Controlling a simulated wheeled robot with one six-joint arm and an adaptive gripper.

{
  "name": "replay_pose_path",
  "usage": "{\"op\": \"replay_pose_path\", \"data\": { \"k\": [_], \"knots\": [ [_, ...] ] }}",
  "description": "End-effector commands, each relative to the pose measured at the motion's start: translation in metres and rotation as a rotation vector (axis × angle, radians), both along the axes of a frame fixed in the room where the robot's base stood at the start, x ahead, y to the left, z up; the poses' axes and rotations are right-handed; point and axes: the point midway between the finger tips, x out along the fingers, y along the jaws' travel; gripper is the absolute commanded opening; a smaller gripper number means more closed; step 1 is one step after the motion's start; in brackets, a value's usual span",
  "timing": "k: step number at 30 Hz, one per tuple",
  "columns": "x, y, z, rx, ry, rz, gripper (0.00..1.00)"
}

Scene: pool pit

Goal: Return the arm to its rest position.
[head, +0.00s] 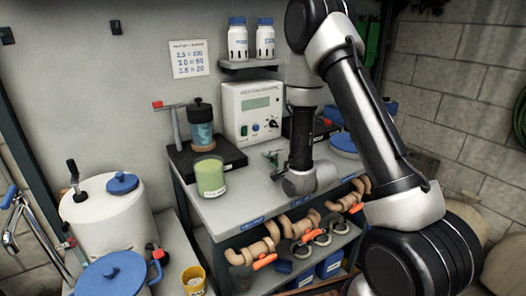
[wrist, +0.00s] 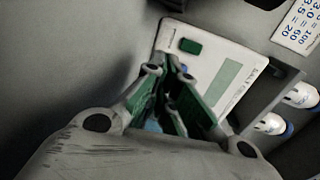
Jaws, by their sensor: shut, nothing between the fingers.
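My gripper (head: 272,158) is above the grey bench, in front of the white control box, at the end of my bent arm. In the wrist view my gripper (wrist: 170,74) shows its grey fingers with green pads, shut and empty. The white control box (head: 252,110) has a greenish display and stands behind the gripper. It also shows in the wrist view (wrist: 215,60), tilted, beyond the fingertips.
A green jar (head: 209,177) stands on the bench (head: 225,212), left of my gripper. Two white bottles (head: 238,42) sit on a small wall shelf (head: 250,64). A white tank (head: 107,215) stands at left. Pipe fittings with orange handles (head: 265,261) lie on the lower shelf.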

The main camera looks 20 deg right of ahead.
Motion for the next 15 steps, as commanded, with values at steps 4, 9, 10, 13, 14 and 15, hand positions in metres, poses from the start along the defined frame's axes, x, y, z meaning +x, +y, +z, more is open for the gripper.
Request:
{"op": "replay_pose_path", "data": {
  "k": [4,9,10,13,14,15],
  "knots": [
    [0.003,-0.008,0.02,-0.108,0.015,-0.002,0.0],
    [-0.008,-0.035,0.067,-0.408,0.096,0.017,0.0],
    [-0.014,-0.041,0.076,-0.465,0.115,0.025,0.0],
    [-0.039,-0.06,0.103,-0.646,0.189,0.064,0.0],
    [-0.049,-0.066,0.11,-0.695,0.212,0.079,0.0],
    [-0.063,-0.073,0.121,-0.761,0.242,0.105,0.0]
  ]
}}
